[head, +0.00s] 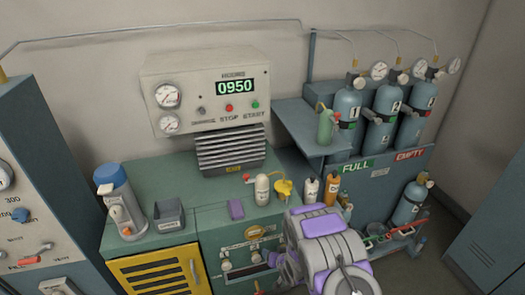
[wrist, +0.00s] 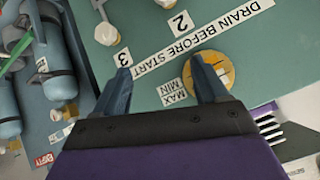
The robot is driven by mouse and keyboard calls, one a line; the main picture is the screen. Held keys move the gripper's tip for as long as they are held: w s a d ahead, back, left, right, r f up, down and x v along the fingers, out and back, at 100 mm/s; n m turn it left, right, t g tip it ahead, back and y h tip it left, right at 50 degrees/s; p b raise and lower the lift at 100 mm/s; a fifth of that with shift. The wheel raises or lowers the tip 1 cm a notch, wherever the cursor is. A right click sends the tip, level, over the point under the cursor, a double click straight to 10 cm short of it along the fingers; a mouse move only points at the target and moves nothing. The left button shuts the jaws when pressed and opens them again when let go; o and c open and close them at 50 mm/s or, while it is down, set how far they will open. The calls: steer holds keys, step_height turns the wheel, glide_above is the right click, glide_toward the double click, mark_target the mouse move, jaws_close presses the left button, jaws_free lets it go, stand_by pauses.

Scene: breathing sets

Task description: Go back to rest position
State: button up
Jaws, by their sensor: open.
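My gripper (wrist: 163,72) shows in the wrist view with its two dark fingers spread apart and nothing between them. The fingers point at a green panel (wrist: 235,60) labelled "DRAIN BEFORE START". A round yellow-rimmed gauge (wrist: 212,72) is partly behind the right finger. A pale round knob (wrist: 107,34) is beyond the left finger, near the label "3".
A control box (head: 205,85) reads 0950. Blue cylinders (head: 381,110) stand in the rack at right. Open floor (head: 445,225) lies between rack and locker.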

steer(key=s+d+r+g+h, duration=0.1)
steer(key=d+r+h, duration=0.1)
steer(key=d+r, duration=0.35)
steer(key=s+d+r+g+h, duration=0.1)
steer(key=s+d+r+g, duration=0.15)
steer(key=r, duration=0.65)
steer(key=s+d+r+g+h, duration=0.2)
steer(key=s+d+r, duration=0.2)
steer(key=s+r, duration=0.55)
steer(key=s+a+r+g, duration=0.1)
steer(key=s+r, duration=0.4)
steer(key=s, duration=0.5)
steer(key=s+a+r+g+y, duration=0.1)
steer(key=s+r+g, duration=0.1)
steer(key=s+r, duration=0.4)
steer(key=s+a+r+g, duration=0.1)
steer(key=s+r, duration=0.4)
steer(key=s, duration=1.1)
steer(key=shift+r+g+y, duration=0.2)
steer(key=shift+g+y, duration=0.1)
steer(key=shift+g, duration=0.45)
